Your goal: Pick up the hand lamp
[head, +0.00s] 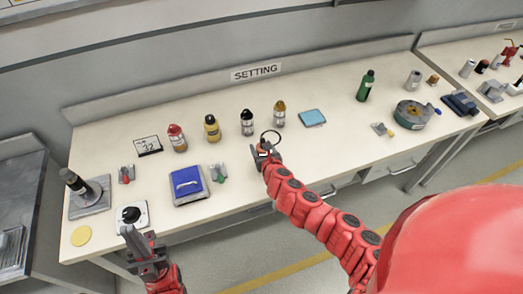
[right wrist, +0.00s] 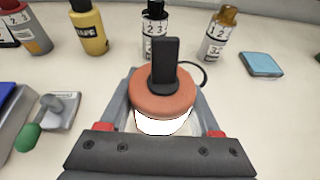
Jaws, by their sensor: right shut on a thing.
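The hand lamp (right wrist: 165,95) is in the right wrist view, with a round orange-brown body, a black upright handle, a bright white lower part and a black loop behind it. My right gripper (right wrist: 165,112) has its fingers on both sides of the lamp and is shut on it. In the head view my right gripper (head: 265,152) is over the front part of the bench, and the loop shows just beyond it; the lamp's body is mostly hidden there. My left gripper (head: 143,240) is open and empty near the bench's front edge, by a white base with a black knob (head: 131,215).
A blue box (head: 188,184) and a green-handled tool (head: 219,174) lie to the left.

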